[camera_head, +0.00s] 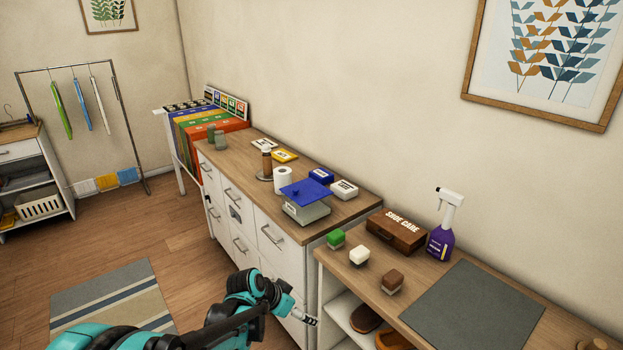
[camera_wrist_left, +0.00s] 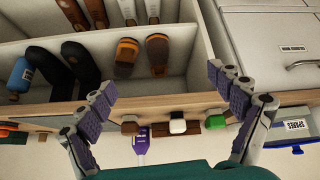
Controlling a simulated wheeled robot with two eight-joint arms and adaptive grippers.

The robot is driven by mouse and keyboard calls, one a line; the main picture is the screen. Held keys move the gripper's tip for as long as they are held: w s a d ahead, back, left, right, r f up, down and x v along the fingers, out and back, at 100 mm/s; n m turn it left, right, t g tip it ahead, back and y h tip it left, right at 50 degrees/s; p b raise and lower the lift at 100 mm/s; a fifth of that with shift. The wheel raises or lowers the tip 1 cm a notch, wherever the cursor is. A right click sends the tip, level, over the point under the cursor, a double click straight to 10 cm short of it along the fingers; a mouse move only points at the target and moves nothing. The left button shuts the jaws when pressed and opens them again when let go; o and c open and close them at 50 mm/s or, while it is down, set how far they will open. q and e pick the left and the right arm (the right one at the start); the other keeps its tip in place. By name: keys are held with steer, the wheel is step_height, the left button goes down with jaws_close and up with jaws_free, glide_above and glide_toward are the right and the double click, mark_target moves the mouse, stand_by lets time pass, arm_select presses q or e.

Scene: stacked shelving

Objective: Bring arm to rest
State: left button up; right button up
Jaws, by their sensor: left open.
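My left arm (camera_head: 235,318) comes in from the bottom of the head view, bent, with its left gripper (camera_head: 302,314) low in front of the gap between the drawer cabinet and the shoe shelf. In the left wrist view the left gripper (camera_wrist_left: 168,92) has its two purple-padded fingers spread wide, with nothing between them. Beyond the fingers are the shelf's wooden edge and the brushes on its top. My right gripper is not seen.
The shoe shelf (camera_head: 334,262) carries green (camera_head: 335,238), white (camera_head: 359,256) and brown (camera_head: 392,281) brushes, a shoe care box (camera_head: 396,236), a purple spray bottle (camera_head: 441,240) and a grey mat (camera_head: 475,310). The drawer cabinet (camera_head: 270,240) stands left of it. Open floor (camera_head: 150,215) lies further left.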

arm_select(q)
steer(key=s+a+r+n+t+y, duration=0.1)
steer(key=s+a+r+n, duration=0.2)
steer(key=s, duration=0.4)
steer(key=s+a+r+n+y, duration=0.2)
steer(key=s+a+r, duration=0.1)
steer(key=s+a, duration=0.3)
steer(key=s+a+r+n+t+y, duration=0.1)
steer(key=s+a+r+n+y, duration=0.1)
steer(key=s+a, duration=0.3)
steer(key=s+r+n, duration=0.1)
steer(key=s, duration=0.3)
steer(key=shift+s+a+r+n+t, duration=0.15)
steer(key=shift+s+r+n+t, duration=0.05)
steer(key=shift+s+n+t, duration=0.15)
